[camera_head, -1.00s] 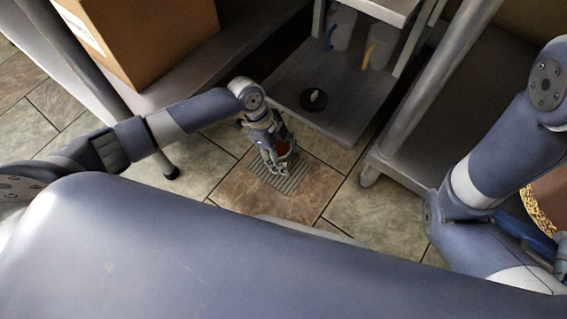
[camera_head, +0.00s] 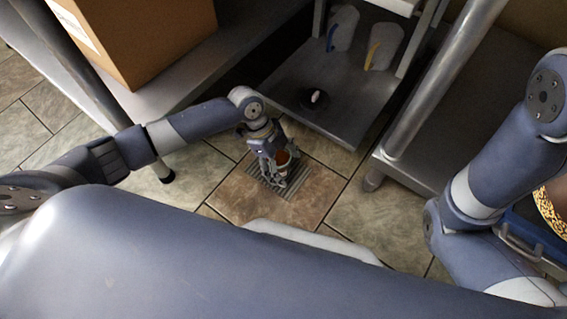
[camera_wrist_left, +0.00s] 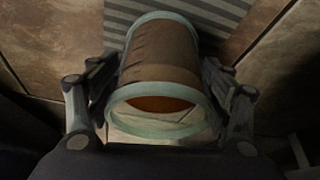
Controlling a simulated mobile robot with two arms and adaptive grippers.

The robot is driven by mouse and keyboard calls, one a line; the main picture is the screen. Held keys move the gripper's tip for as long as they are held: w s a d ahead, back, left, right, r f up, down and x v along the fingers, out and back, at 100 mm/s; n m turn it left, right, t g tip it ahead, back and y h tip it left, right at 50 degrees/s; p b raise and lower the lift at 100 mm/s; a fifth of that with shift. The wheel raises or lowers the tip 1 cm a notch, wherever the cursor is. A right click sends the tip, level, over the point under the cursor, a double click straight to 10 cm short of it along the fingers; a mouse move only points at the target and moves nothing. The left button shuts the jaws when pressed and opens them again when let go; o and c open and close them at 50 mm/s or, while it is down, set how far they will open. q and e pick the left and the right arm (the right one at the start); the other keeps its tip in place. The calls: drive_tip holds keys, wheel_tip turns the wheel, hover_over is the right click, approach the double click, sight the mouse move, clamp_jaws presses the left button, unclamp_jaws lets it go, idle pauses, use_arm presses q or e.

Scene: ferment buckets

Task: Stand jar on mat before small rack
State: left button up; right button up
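The jar (camera_wrist_left: 160,65), a clear glass cylinder with brown contents, lies between the two fingers of my left gripper (camera_wrist_left: 160,105) in the left wrist view. The fingers press on its sides. In the head view my left gripper (camera_head: 275,172) is low over the floor, with the brownish jar (camera_head: 284,157) partly hidden by the fingers. The grey striped mat (camera_head: 302,184) is beneath them, and also shows behind the jar in the wrist view (camera_wrist_left: 215,14). Whether the jar's base touches the mat is hidden. The small rack (camera_head: 345,110) stands just beyond the mat. My right gripper is out of view.
The rack's lower shelf holds a dark round item (camera_head: 314,98) and two pale mugs or jugs (camera_head: 342,30). A cardboard box (camera_head: 140,35) sits on a shelf at left. A metal post (camera_head: 440,80) and a low shelf stand at right. Tile floor is bare right of the mat.

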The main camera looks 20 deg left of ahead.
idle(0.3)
use_arm(q)
drive_tip(key=shift+r, duration=0.25)
drive_tip(key=p+v, duration=0.9)
drive_tip(key=v, duration=0.2)
drive_tip(key=shift+r, duration=0.4)
drive_tip(key=shift+a, duration=0.1)
